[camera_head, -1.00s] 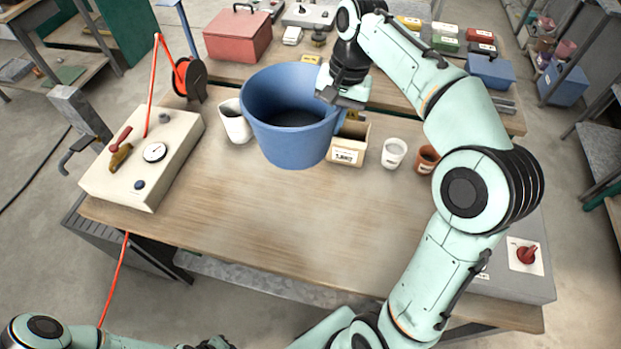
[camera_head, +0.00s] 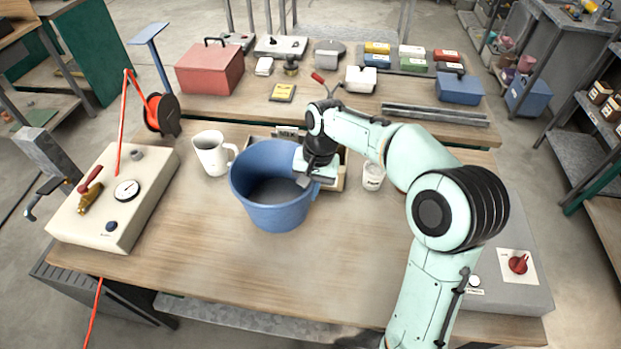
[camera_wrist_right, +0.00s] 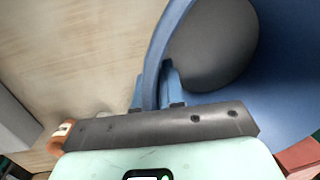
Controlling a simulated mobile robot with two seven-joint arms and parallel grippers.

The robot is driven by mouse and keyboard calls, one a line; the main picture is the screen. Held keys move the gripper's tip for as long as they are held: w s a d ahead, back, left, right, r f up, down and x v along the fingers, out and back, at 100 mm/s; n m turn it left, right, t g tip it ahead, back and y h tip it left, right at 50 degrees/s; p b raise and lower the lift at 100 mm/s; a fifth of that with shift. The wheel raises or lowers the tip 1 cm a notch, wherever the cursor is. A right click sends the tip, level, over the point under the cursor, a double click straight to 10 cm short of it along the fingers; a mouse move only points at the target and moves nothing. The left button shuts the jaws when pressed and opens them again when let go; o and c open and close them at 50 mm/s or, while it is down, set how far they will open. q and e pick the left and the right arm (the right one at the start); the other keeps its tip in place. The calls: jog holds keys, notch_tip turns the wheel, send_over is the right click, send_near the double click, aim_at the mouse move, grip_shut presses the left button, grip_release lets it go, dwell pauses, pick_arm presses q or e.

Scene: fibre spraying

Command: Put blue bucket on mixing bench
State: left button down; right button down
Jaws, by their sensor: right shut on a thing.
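The blue bucket (camera_head: 270,205) is upright over the middle of the wooden mixing bench (camera_head: 330,255) and appears to rest on it. My right gripper (camera_head: 308,180) is shut on the bucket's right rim. In the right wrist view, the fingers (camera_wrist_right: 157,90) straddle the wall of the bucket (camera_wrist_right: 285,90), and its grey inside shows empty. My left gripper is not in view.
A white jug (camera_head: 211,152) stands just left behind the bucket, and a white cup (camera_head: 372,176) to its right. A gauge box (camera_head: 115,200) fills the bench's left side. A grey panel with a red knob (camera_head: 518,264) is at the right. The front middle is clear.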

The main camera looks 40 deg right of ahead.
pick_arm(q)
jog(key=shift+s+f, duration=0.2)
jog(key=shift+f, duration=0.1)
pick_arm(e)
jog(key=shift+w+f, duration=0.1)
jog(key=shift+f, duration=2.05)
pick_arm(q)
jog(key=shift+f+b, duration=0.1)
jog(key=shift+b, duration=0.2)
pick_arm(e)
jog(key=shift+f, duration=0.1)
jog(key=c, duration=1.6)
grip_release()
jog(key=shift+f, duration=0.2)
jog(key=o, duration=0.4)
jog(key=shift+c, duration=0.2)
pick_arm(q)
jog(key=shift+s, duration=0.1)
pick_arm(e)
jog(key=shift+r, duration=0.1)
